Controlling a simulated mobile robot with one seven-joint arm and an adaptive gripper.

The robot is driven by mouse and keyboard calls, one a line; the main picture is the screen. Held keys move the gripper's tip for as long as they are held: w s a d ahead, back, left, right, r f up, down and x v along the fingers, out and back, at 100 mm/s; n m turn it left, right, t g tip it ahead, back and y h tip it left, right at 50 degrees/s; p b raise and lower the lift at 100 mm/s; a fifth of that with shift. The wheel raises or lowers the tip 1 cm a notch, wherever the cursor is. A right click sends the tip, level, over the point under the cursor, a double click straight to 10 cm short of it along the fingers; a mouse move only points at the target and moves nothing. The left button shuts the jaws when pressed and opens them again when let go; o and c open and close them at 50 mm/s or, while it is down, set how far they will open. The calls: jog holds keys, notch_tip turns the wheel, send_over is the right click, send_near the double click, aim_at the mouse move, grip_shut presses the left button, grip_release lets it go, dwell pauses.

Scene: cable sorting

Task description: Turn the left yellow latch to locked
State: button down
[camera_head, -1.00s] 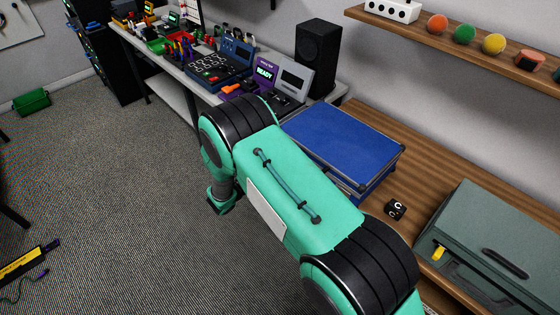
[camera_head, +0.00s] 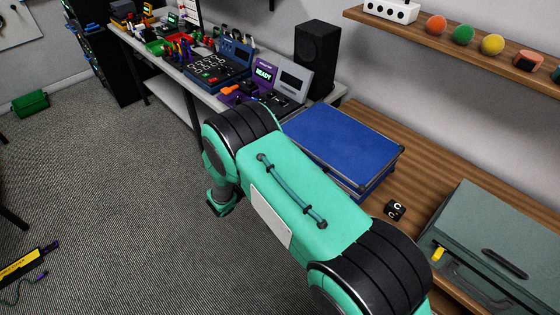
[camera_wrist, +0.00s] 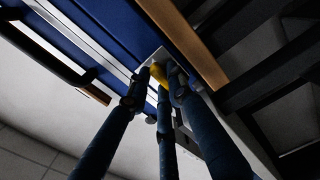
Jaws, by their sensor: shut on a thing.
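In the wrist view a yellow latch (camera_wrist: 157,72) sits by a pale metal plate (camera_wrist: 147,68) on the blue case (camera_wrist: 110,28). My gripper (camera_wrist: 154,86) has its dark fingers closed around the latch, with fingertips on both sides of it. The fingers cover part of the latch, so its exact angle is hard to read. In the head view the blue case (camera_head: 345,146) lies on the wooden bench; my arm hides its near side and my gripper. Another yellow latch (camera_head: 439,254) shows on the grey-green case (camera_head: 490,240) at the right.
A black lettered cube (camera_head: 395,210) lies on the wooden bench (camera_head: 420,178) between the two cases. A black speaker (camera_head: 317,58) and a purple device (camera_head: 263,73) stand beyond the blue case. A wooden shelf (camera_head: 470,47) with several balls is above. The carpet (camera_head: 130,190) at left is mostly clear.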

jog(key=c, duration=1.5)
grip_release()
jog(key=shift+c, duration=0.2)
jog(key=v, duration=1.2)
